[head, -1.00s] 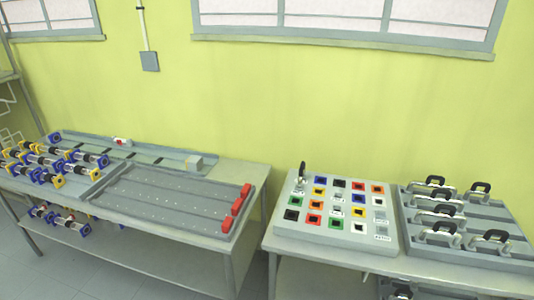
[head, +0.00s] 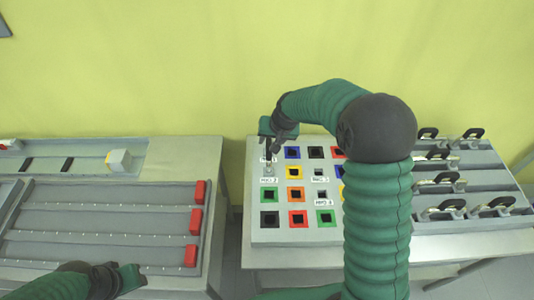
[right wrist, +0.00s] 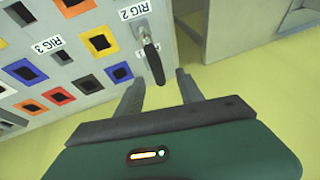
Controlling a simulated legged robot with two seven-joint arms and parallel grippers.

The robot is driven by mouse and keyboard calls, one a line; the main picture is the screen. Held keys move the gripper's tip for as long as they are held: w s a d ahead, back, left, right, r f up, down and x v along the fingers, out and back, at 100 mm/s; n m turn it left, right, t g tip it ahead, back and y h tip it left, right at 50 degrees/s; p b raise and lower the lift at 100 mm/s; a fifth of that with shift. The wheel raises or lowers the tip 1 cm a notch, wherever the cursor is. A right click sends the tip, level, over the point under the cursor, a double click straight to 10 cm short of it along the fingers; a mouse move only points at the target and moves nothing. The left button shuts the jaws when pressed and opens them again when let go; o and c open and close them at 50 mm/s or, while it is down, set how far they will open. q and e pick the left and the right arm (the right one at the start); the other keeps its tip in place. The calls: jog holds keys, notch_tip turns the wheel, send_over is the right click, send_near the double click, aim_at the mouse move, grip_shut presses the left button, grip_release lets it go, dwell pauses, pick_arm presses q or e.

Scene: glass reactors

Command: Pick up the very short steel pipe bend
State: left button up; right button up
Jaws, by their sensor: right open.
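A small steel piece with a black handle (right wrist: 152,62) stands in the "RIG 2" place of the slotted board in the right wrist view. Its steel base (head: 268,165) shows in the head view. I cannot tell for sure whether it is the very short pipe bend. My right gripper (right wrist: 159,76) is open, its fingers apart on either side of the handle's end. In the head view, my right gripper (head: 269,146) is over the board's far left corner. My left gripper (head: 130,280) is low at the left, its fingers unclear.
The grey board (head: 258,233) has coloured square slots. To its right, a grey rack (head: 480,178) holds several steel bends with black handles. At left, a grey tray (head: 100,220) with red blocks stands on another table, with a gap between the tables.

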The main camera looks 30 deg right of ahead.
aim_at(269, 146)
jog(key=shift+f, duration=0.6)
jog(key=x, duration=0.3)
jog(key=p+x, duration=0.1)
jog(key=x, duration=0.1)
jog(key=shift+w+d+f, duration=0.15)
jog(key=shift+w+d, duration=0.1)
jog(key=shift+w, duration=0.1)
jog(key=shift+s, duration=0.25)
jog(key=shift+c, duration=1.1)
jog(key=shift+a, duration=0.1)
jog(key=c, duration=0.7)
grip_shut()
